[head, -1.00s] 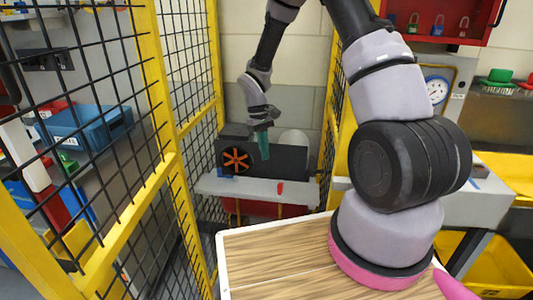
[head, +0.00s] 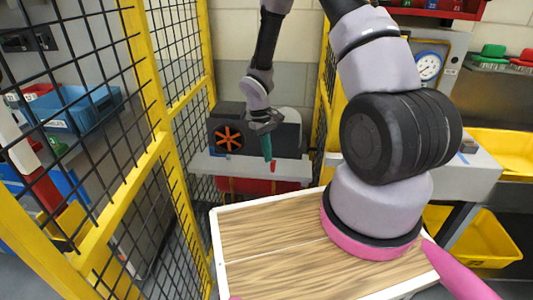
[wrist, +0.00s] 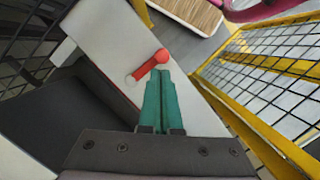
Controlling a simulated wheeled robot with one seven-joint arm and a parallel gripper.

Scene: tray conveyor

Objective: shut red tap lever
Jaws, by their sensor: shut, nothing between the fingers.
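The red tap lever (wrist: 148,68) shows in the wrist view on a light grey shelf, slanting from a pale round end at lower left to a rounded red end at upper right. In the head view only a small red piece of the lever (head: 273,167) shows, partly behind the fingers. My gripper (head: 267,158) has green fingers pointing down. The fingers are together and empty. In the wrist view the fingertips (wrist: 160,74) are right at the lever's red rounded end; I cannot tell whether they touch it.
The grey shelf (head: 225,167) carries a dark machine with an orange fan wheel (head: 229,138) behind my gripper. Yellow-framed mesh fencing (head: 165,150) stands at left, and another yellow post (head: 322,125) at right. A wooden-topped surface (head: 270,235) lies in front.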

